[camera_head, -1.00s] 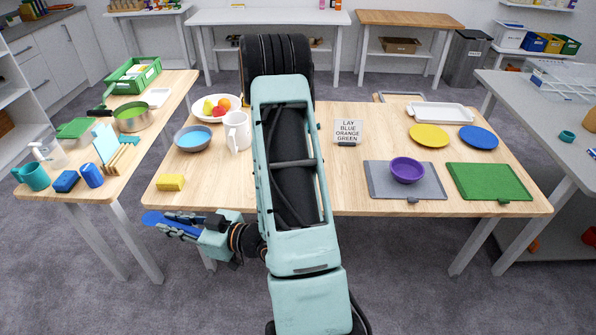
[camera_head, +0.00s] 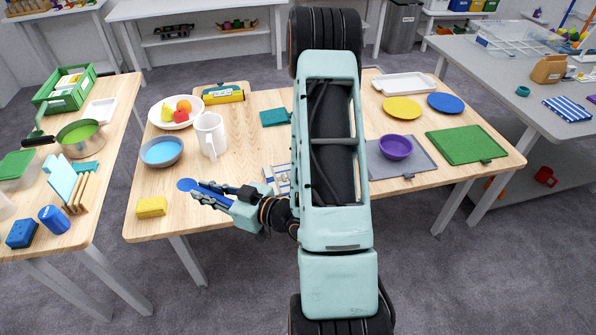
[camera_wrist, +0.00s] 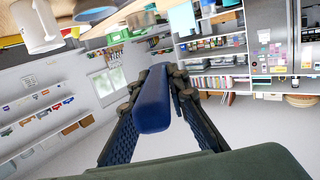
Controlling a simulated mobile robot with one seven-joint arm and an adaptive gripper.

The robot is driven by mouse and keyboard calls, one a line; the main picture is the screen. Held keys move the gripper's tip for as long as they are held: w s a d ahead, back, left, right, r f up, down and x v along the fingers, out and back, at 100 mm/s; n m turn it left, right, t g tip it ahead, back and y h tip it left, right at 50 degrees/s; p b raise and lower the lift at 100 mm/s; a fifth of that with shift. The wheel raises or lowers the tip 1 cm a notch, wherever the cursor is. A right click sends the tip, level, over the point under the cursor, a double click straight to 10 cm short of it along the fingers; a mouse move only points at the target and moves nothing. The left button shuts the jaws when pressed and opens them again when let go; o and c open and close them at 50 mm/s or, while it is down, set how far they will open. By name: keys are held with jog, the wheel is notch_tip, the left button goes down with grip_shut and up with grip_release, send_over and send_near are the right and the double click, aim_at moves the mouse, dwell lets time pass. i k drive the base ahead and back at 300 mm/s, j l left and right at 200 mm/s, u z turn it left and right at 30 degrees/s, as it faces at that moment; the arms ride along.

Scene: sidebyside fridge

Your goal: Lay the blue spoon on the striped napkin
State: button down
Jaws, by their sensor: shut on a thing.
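My gripper (camera_head: 208,192) is shut on the blue spoon (camera_head: 187,185), near the front left of the middle wooden table in the head view. The spoon's round end points left, past the fingertips. In the wrist view the spoon's thick blue end (camera_wrist: 152,100) sits between the two dark fingers. A blue-and-white striped napkin (camera_head: 568,108) lies flat on the grey table at the right, far from my gripper. A small blue-and-white thing (camera_head: 280,180) shows beside my arm, partly hidden; I cannot tell what it is.
A yellow sponge (camera_head: 151,207), blue bowl (camera_head: 161,152), white pitcher (camera_head: 210,135) and fruit plate (camera_head: 176,112) stand near my gripper. A purple bowl (camera_head: 396,147) sits on a grey mat (camera_head: 418,165), beside a green mat (camera_head: 470,146). My arm hides the table's middle.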

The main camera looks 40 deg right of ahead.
aim_at(285, 176)
jog(key=i+j+z, duration=0.15)
jog(key=z, duration=0.2)
jog(key=i+j+z, duration=0.15)
jog(key=j+z, duration=0.2)
jog(key=i+j+z, duration=0.1)
jog(key=j+z, duration=0.15)
jog(key=i+j+z, duration=0.1)
jog(key=j+z, duration=0.15)
jog(key=j, duration=0.2)
jog(key=j+z, duration=0.25)
jog(key=i+j, duration=0.05)
jog(key=j, duration=0.05)
